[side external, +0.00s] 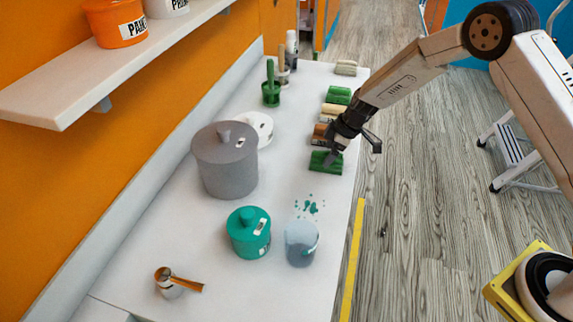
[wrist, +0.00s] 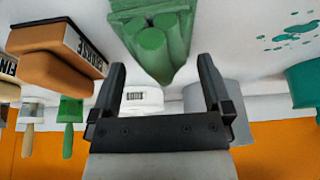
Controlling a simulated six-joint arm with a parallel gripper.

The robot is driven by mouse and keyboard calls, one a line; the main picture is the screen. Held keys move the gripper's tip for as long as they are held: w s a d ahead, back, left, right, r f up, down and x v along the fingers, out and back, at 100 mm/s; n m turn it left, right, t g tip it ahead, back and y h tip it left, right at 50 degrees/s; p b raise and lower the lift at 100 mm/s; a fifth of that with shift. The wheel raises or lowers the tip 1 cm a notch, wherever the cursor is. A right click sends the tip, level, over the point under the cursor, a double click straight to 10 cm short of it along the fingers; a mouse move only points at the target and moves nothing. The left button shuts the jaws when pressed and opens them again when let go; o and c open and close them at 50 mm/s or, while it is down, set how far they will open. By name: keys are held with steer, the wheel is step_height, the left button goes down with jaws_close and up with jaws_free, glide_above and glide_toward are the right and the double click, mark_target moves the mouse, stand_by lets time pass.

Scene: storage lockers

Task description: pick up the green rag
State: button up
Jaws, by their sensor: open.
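The green rag (side external: 326,162) lies on the white counter near its right edge, as a folded or rolled bundle. In the wrist view the green rag (wrist: 157,45) shows at the top middle, with rounded rolls and a pointed lower end. My gripper (side external: 352,148) is just above and beside the rag in the side view. In the wrist view the open fingers of my gripper (wrist: 161,66) are spread wide to the left and right, with the rag seen beyond and between them. I cannot tell whether they touch it. Nothing is held.
An orange-brown block (wrist: 55,55) marked COARSE sits close beside the rag. Another green item (side external: 339,95) lies farther back. A grey lidded pot (side external: 224,165), teal pot (side external: 248,235) and clear grey cup (side external: 300,245) stand on the counter. Teal spots (side external: 311,207) mark the bare counter nearby.

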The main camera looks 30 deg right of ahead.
steer(key=shift+x, duration=1.4)
steer(key=c, duration=0.9)
